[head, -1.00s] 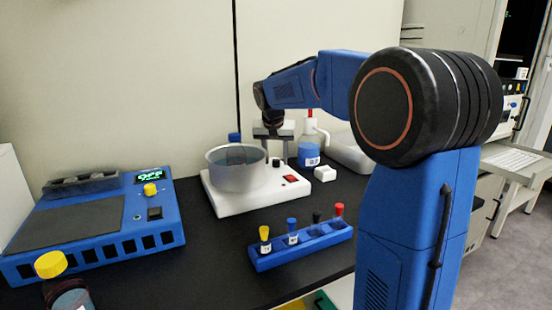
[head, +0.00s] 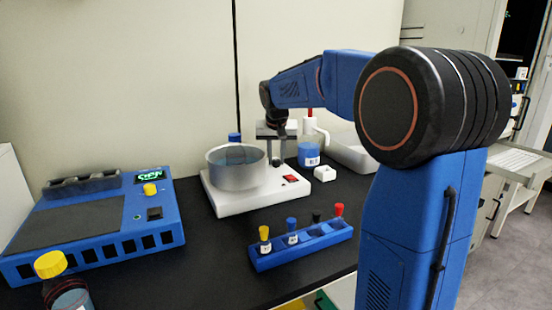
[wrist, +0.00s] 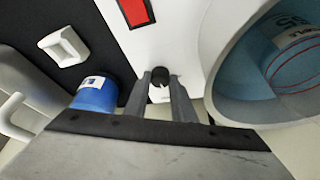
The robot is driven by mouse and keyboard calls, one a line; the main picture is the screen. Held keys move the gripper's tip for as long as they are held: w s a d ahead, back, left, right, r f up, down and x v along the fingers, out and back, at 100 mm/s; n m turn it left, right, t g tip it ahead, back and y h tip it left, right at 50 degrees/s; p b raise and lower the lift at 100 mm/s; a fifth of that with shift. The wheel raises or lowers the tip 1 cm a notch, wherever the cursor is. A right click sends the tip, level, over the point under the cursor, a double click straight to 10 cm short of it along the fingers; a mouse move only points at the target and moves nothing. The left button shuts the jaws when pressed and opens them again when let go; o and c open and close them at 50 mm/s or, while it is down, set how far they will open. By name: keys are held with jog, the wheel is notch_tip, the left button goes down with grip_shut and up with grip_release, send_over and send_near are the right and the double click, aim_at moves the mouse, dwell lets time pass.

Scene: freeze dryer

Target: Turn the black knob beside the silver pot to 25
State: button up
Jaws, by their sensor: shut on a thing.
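The silver pot (head: 236,174) sits on a white base (head: 228,205) on the bench. Its open rim and wall also show at the right of the wrist view (wrist: 222,82). The black knob (wrist: 160,75) is on the white base beside the pot, with a pale mark below it in the wrist view. My gripper (wrist: 160,80) points at the knob, with one finger on each side, shut on it. The knob's scale numbers are not readable.
A red switch (head: 291,178) is on the white base. A blue tube rack (head: 300,245) is in front. A blue device (head: 95,225) stands at left.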

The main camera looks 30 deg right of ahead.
jog(key=n, duration=0.1)
jog(key=n+y, duration=0.1)
jog(key=n, duration=0.1)
jog(key=n+y, duration=0.1)
jog(key=n, duration=0.1)
jog(key=shift+d+t, duration=0.25)
jog(key=shift+t, duration=0.05)
jog(key=n+y, duration=0.1)
jog(key=n, duration=0.4)
jog(key=shift+d+y, duration=0.1)
jog(key=shift+y, duration=0.3)
jog(key=o, duration=1.1)
jog(key=shift+c, duration=0.2)
jog(key=shift+r, duration=0.1)
jog(key=v, duration=1.7)
jog(key=shift+w+r, duration=0.25)
jog(key=shift+w, duration=0.05)
